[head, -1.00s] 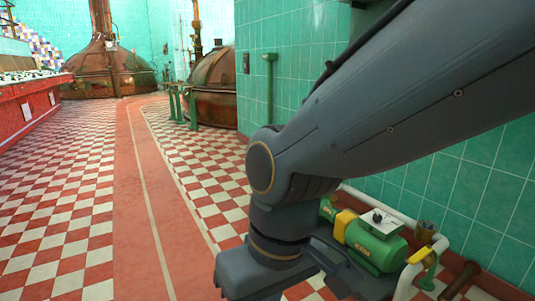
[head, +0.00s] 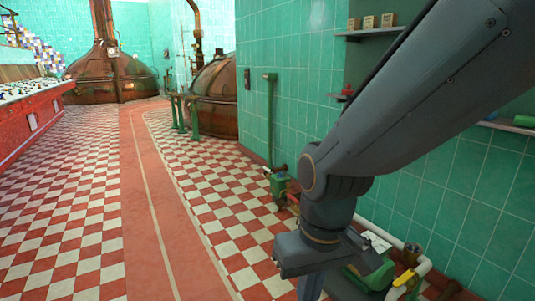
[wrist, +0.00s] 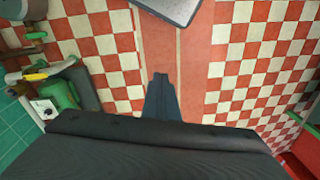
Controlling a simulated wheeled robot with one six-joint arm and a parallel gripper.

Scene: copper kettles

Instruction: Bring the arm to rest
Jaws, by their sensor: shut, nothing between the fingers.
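My arm reaches in from the upper right of the head view and bends down at a dark grey joint at lower centre-right. In the wrist view, my gripper (wrist: 161,80) is a narrow dark blue-grey shape pointing up the picture over the red floor strip. Its fingers are together and hold nothing. In the head view the arm's end runs down to the bottom edge, and I cannot make out the fingertips there.
A green pump (head: 372,272) with white pipes (head: 425,266) stands close beside the arm, partly hidden. The tiled wall (head: 300,90) bears a shelf (head: 368,33) with small boxes. Copper kettles (head: 110,75) stand far back.

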